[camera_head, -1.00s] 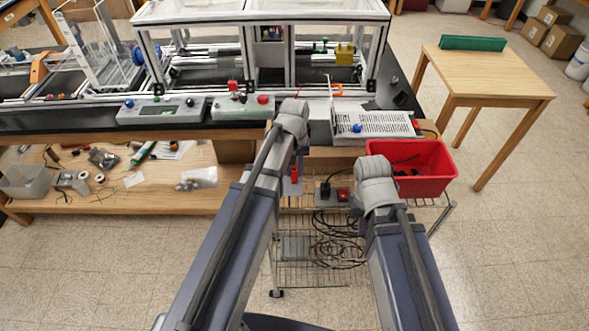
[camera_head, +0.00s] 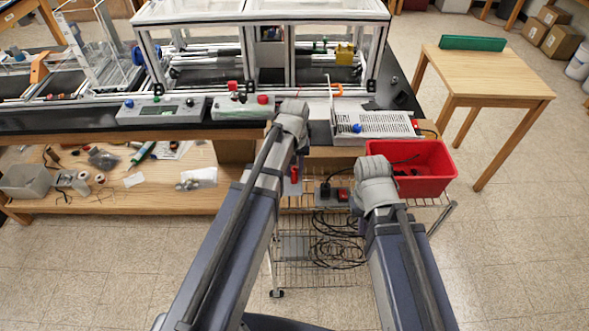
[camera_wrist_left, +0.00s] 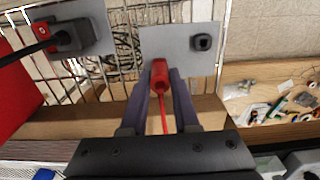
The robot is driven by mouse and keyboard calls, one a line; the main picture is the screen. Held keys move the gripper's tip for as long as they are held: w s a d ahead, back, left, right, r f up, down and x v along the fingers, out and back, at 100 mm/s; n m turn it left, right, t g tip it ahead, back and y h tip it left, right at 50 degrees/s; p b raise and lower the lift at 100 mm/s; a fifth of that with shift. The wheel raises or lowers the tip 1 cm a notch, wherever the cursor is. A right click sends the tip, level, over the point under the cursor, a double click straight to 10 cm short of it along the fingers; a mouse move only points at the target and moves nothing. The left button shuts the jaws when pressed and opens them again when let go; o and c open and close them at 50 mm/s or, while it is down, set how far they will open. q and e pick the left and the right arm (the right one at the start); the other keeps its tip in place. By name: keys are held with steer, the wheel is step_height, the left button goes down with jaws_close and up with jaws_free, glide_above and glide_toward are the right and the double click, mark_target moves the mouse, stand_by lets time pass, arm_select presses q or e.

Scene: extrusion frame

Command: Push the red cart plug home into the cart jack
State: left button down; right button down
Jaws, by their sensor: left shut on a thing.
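My left gripper (camera_wrist_left: 161,92) is shut on the red plug (camera_wrist_left: 160,75), whose red cable hangs back between the fingers. The plug's front end overlaps the lower left of a grey plate (camera_wrist_left: 180,60) on the wire cart. A black square fitting (camera_wrist_left: 202,42) sits on this plate, right of and beyond the plug. Any jack opening beneath the plug is hidden, and I cannot tell how far the plug is in. In the head view the red plug (camera_head: 295,174) shows just beside my left arm, which hides the left fingers. My right gripper is hidden behind its own arm.
A second grey plate (camera_wrist_left: 92,22) holds a black plug (camera_wrist_left: 72,36) with a black cable, left of the red plug. A red bin (camera_head: 425,160) stands on the cart's right. Black cables (camera_head: 338,252) lie on the lower wire shelf. The workbench (camera_head: 200,130) edge is close behind.

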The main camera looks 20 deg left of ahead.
mark_target(295, 170)
arm_select(q)
steer(key=shift+f+b, duration=0.3)
stand_by(0.5)
steer(key=c, duration=0.6)
jaws_free()
steer(key=shift+r, duration=0.2)
step_height(295, 170, up, 8)
steer(key=p, duration=0.8)
steer(key=shift+f, duration=0.15)
steer(key=shift+f, duration=0.1)
steer(key=shift+s+d, duration=0.1)
steer(key=s+d+f+m+b, duration=0.1)
steer(key=s+d+m, duration=0.1)
steer(key=s+d, duration=0.1)
steer(key=s+d+f+m+b, duration=0.1)
steer(key=s+d+m, duration=0.1)
steer(key=s+d, duration=0.2)
steer(key=s+d+f+m+y+b, duration=0.1)
steer(key=s+d+m, duration=0.2)
steer(key=s, duration=0.4)
steer(key=shift+d, duration=0.15)
